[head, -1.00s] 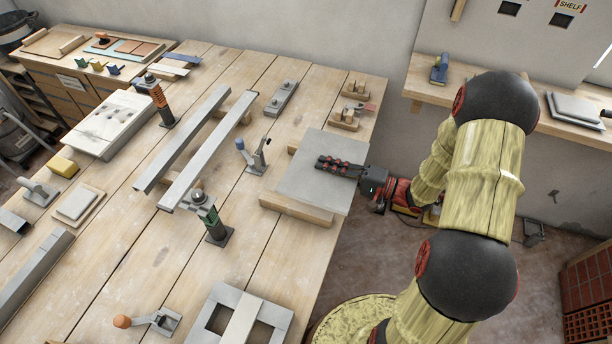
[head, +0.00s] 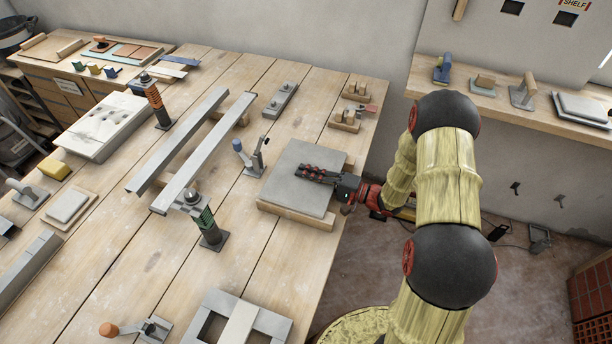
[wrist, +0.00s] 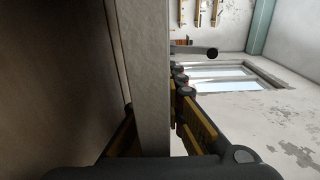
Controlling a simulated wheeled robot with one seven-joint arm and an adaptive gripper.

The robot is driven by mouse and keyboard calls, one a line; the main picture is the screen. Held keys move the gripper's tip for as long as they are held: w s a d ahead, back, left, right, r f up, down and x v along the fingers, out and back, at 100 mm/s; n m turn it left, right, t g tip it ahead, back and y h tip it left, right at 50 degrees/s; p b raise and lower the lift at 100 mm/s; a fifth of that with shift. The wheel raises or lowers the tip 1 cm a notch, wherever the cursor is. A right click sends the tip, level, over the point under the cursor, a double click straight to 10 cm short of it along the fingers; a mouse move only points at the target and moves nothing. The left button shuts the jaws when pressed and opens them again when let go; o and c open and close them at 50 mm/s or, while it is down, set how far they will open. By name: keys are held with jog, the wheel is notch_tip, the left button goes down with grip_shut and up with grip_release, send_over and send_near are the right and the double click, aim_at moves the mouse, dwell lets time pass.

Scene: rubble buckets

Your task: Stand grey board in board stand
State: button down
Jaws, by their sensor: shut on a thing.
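The grey board (head: 286,197) lies roughly flat over two wooden strips at the right edge of the workbench; I cannot tell whether it touches them. My gripper (head: 318,176) reaches over it from the right and is shut on it. In the wrist view the board (wrist: 150,70) shows edge-on between the two fingers of my gripper (wrist: 156,140). Slotted wooden blocks (head: 343,122) stand behind the board near the bench's back right; they may be the board stand, but I cannot be sure.
The front wooden strip (head: 296,215) shows below the board. A blue-handled clamp (head: 250,158) stands close at its left. Two long metal bars (head: 205,150) and a green-collared post (head: 209,228) are further left. A grey frame (head: 238,322) lies at the front.

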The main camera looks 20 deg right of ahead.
dwell(0.3)
jog(key=c, duration=1.9)
grip_release()
jog(key=shift+f+b, duration=0.25)
jog(key=shift+b, duration=0.55)
jog(key=p+v, duration=0.1)
jog(key=v, duration=0.1)
jog(key=p+v, duration=0.1)
jog(key=v, duration=0.1)
jog(key=w+d+p+v, duration=0.1)
jog(key=v, duration=0.2)
jog(key=shift+a+r, duration=0.1)
jog(key=shift+r, duration=0.15)
jog(key=shift+s+d+p, duration=0.25)
jog(key=shift+d+p, duration=0.05)
jog(key=shift+p, duration=0.05)
jog(key=shift+f, duration=0.1)
